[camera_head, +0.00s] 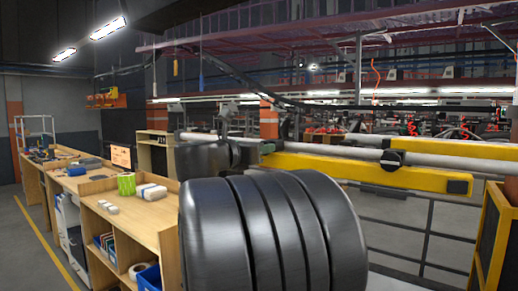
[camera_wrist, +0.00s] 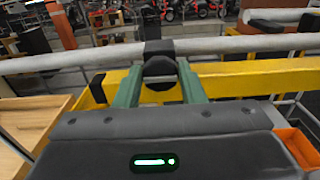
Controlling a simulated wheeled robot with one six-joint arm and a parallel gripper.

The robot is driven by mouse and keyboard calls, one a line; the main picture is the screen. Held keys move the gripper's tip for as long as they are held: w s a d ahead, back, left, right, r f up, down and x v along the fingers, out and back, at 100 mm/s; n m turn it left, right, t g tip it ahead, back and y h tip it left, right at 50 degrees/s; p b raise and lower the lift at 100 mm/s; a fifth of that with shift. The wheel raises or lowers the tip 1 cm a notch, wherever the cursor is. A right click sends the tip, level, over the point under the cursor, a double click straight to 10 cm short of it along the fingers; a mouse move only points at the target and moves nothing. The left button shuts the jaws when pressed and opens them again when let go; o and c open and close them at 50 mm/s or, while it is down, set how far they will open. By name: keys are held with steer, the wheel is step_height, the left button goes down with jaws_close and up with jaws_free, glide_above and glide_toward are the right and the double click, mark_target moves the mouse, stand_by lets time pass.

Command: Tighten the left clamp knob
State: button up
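The left clamp knob (camera_wrist: 159,70) is a round black knob on the yellow beam, below a black clamp band around the grey rail. In the wrist view my gripper (camera_wrist: 160,72) has one green finger on each side of the knob. Little gap shows at the fingertips; I cannot tell whether they touch it. In the head view my dark arm hides this knob, and only a bit of my gripper shows beside the beam. The right clamp knob (camera_head: 392,158) is black and sits towards the right end of the yellow beam (camera_head: 345,169).
The grey rail (camera_head: 345,139) runs along the yellow beam. A wooden bench (camera_head: 140,221) with a green roll (camera_head: 126,184) stands at the left. An orange bin (camera_wrist: 300,148) shows at the right of the wrist view. A yellow-framed dark panel (camera_head: 492,240) stands at the right.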

steer(key=shift+c, duration=0.9)
steer(key=shift+f+m+b, duration=0.1)
steer(key=shift+m+b, duration=0.2)
steer(key=shift+b, duration=0.1)
steer(key=shift+f+m+b, duration=0.1)
steer(key=shift+m+b, duration=0.8)
steer(key=m+b, duration=0.5)
steer(key=m, duration=0.1)
steer(key=shift+d+f+m, duration=0.1)
steer(key=shift+m, duration=0.2)
steer(key=m+b, duration=0.4)
steer(key=m, duration=0.1)
steer(key=shift+s, duration=0.1)
steer(key=shift+m+b, duration=1.2)
steer(key=shift+m, duration=0.7)
